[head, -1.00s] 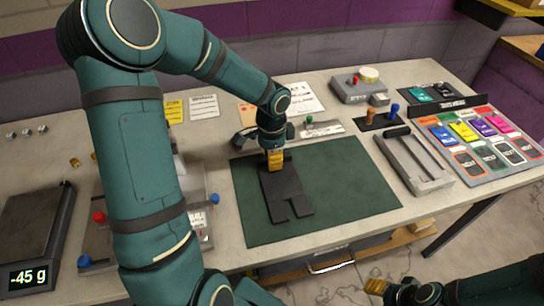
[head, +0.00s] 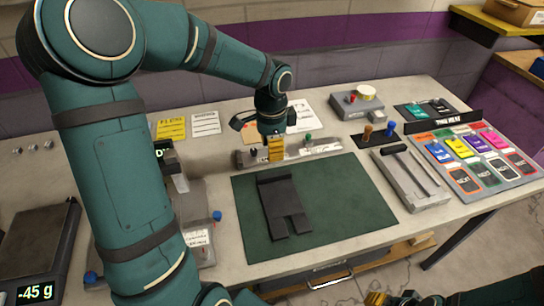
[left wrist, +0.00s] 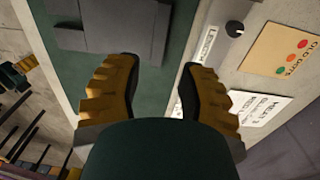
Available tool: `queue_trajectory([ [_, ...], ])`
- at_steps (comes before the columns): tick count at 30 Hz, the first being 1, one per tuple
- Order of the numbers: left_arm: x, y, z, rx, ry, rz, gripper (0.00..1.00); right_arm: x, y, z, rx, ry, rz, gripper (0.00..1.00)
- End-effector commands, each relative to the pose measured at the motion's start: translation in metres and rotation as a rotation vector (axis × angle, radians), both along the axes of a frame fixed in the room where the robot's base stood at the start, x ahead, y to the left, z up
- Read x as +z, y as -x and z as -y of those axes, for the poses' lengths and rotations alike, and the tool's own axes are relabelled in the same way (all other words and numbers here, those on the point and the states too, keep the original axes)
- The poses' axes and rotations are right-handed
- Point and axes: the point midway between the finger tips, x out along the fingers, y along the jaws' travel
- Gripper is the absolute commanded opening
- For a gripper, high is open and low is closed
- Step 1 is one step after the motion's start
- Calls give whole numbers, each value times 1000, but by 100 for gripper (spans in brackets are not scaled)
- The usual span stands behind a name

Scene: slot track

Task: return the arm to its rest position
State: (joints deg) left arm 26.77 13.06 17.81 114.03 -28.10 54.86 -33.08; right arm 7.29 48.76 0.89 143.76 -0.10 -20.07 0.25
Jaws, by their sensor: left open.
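My left arm (head: 118,170) reaches in from the left over the bench. Its gripper (head: 275,148) hangs just beyond the far edge of the dark notched plate (head: 283,205), clear of it. In the left wrist view the two yellow fingers of this gripper (left wrist: 160,85) stand apart with nothing between them. The plate lies flat on the green mat (head: 345,200); part of it shows at the top of the wrist view (left wrist: 110,25). My right gripper (head: 390,299) shows only partly at the bottom edge, and its jaws are unclear.
A metal strip with a green knob (head: 325,148) lies behind the mat. A grey slotted fixture (head: 410,182) and a board of coloured cards (head: 480,155) are at right. A scale (head: 38,240) reading -45 g is at left. The mat's right half is clear.

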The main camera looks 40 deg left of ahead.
Motion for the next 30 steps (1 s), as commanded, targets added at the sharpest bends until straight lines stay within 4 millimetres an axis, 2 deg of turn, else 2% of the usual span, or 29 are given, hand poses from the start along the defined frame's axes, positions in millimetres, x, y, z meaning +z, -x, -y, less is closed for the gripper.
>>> queue_trajectory([
  [1, 7, 0, 0, 1, 0, 1, 39, 3, 0, 0, 0, 0, -1, 47],
  [6, 16, 0, 0, 1, 0, 0, 39, 4, 1, 0, 1, 0, -3, 47],
  [23, 17, 0, 0, 0, 1, -1, 39, 4, 1, 0, 1, 0, -3, 47],
  [26, 24, 0, 0, 0, 1, -1, 39, 11, 0, 0, -1, 0, -1, 47],
  [30, 49, 0, 0, 1, 1, -1, 39, 37, -4, 1, -9, 1, 9, 47],
])
